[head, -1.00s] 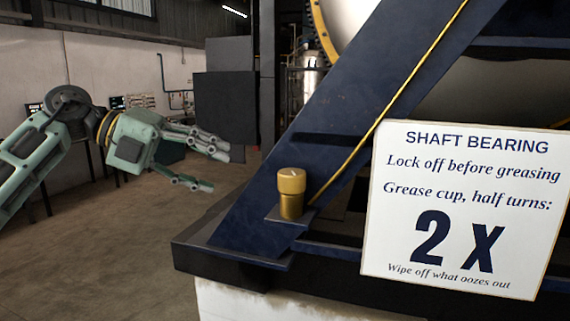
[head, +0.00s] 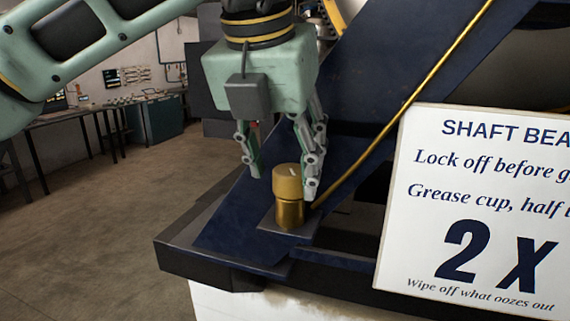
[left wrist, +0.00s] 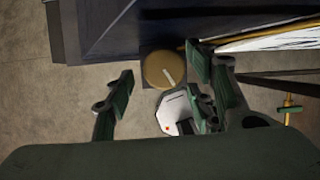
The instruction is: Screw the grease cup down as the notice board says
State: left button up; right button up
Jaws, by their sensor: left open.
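The brass grease cup (head: 289,208) stands upright on a small dark ledge of the blue frame. Its wider cap (head: 287,180) has a pale line on top; the cap and line also show in the left wrist view (left wrist: 164,69). My left gripper (head: 282,186) points down over the cup, open, with a finger towards either side of the cap. I cannot tell whether either finger touches it. The notice board (head: 480,205) at right reads "Grease cup, half" and "2 X", with "Wipe off what oozes out" below; its right side is cut off. My right gripper is not in view.
A blue slanted beam (head: 375,85) rises behind the cup, with a thin yellow pipe (head: 420,95) running up from beside it. The dark base ledge (head: 200,260) juts out to the left. Open floor (head: 90,220) lies at left, with benches beyond.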

pick_arm(q)
jog(key=shift+x, duration=0.9)
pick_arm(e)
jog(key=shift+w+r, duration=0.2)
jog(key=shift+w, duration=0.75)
pick_arm(q)
jog(key=shift+c, duration=0.5)
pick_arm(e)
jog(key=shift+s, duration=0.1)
pick_arm(q)
jog(key=shift+d, duration=0.1)
jog(key=c, duration=0.9)
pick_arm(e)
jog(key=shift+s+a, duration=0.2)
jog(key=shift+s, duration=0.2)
